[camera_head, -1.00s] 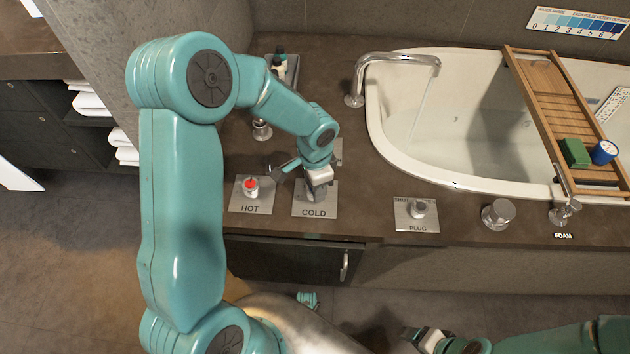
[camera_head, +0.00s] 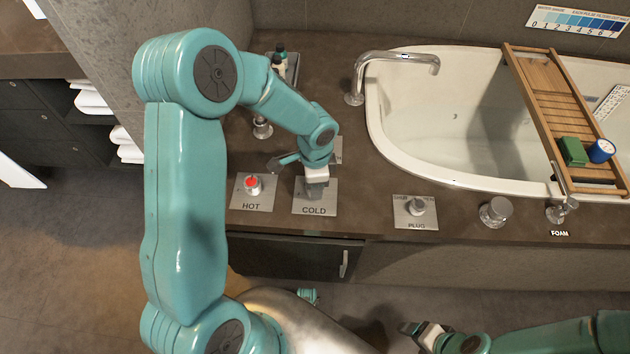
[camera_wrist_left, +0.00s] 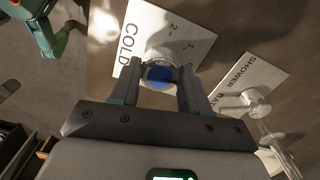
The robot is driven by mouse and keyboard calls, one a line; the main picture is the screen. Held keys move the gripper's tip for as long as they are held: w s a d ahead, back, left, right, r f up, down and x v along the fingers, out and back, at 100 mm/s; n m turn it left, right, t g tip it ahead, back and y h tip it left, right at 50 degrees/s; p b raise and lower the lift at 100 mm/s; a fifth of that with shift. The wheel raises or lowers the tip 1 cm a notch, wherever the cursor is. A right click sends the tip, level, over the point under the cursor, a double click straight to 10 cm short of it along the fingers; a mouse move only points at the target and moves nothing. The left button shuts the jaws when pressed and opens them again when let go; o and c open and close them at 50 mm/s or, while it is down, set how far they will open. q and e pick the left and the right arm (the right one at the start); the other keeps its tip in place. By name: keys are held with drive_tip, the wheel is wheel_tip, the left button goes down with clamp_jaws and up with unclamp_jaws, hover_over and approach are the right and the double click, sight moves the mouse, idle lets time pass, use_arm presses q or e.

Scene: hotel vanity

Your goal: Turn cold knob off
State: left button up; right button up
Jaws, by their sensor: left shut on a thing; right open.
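The cold knob has a blue cap and shows in the left wrist view (camera_wrist_left: 158,77) between the two fingers of my left gripper (camera_wrist_left: 168,72). My left gripper is shut on it. In the head view this gripper (camera_head: 316,190) points down over the plate marked COLD (camera_head: 328,209) and hides the knob. The spout (camera_head: 395,58) over the tub shows no water stream. My right gripper (camera_head: 422,333) is open and empty, low in front of the counter.
The red-capped hot knob (camera_head: 253,185) stands just left of the cold plate. The plug knob (camera_head: 416,206) and a round metal knob (camera_head: 496,211) are to the right. A wooden tray (camera_head: 548,88) spans the tub (camera_head: 400,150). A shower/bath plate (camera_wrist_left: 262,72) lies beside the cold plate.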

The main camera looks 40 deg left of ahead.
use_arm(q)
drive_tip(key=o, duration=1.1)
drive_tip(key=shift+c, duration=0.2)
wheel_tip(320, 180, up, 16)
drive_tip(key=p, duration=0.3)
drive_tip(key=shift+r+p, duration=0.2)
drive_tip(key=shift+p, duration=0.2)
